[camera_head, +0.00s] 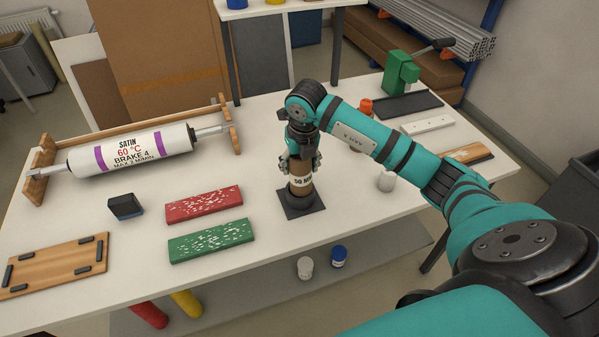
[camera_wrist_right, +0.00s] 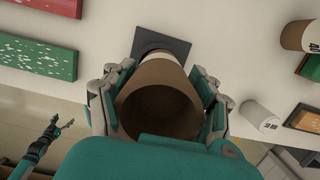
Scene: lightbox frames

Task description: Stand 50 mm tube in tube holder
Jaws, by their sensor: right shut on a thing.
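The cardboard tube (camera_head: 300,187), with a white label reading "50" and more that is partly covered, stands upright at the dark square tube holder (camera_head: 291,210). My right gripper (camera_head: 302,165) comes down from above and is shut on the tube's upper part. In the right wrist view the tube (camera_wrist_right: 160,108) shows its open hollow end between the fingers, with the dark holder (camera_wrist_right: 150,45) behind its far end. Whether the tube is fully seated is hidden. My left gripper (camera_wrist_right: 60,127) shows small at the lower left of the right wrist view, its fingers apart.
Red (camera_head: 204,204) and green (camera_head: 211,240) speckled panels and a dark block (camera_head: 125,206) lie left of the holder. A white roller (camera_head: 130,152) rests in a wooden stand behind. Another labelled tube (camera_wrist_right: 297,36) shows in the wrist view.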

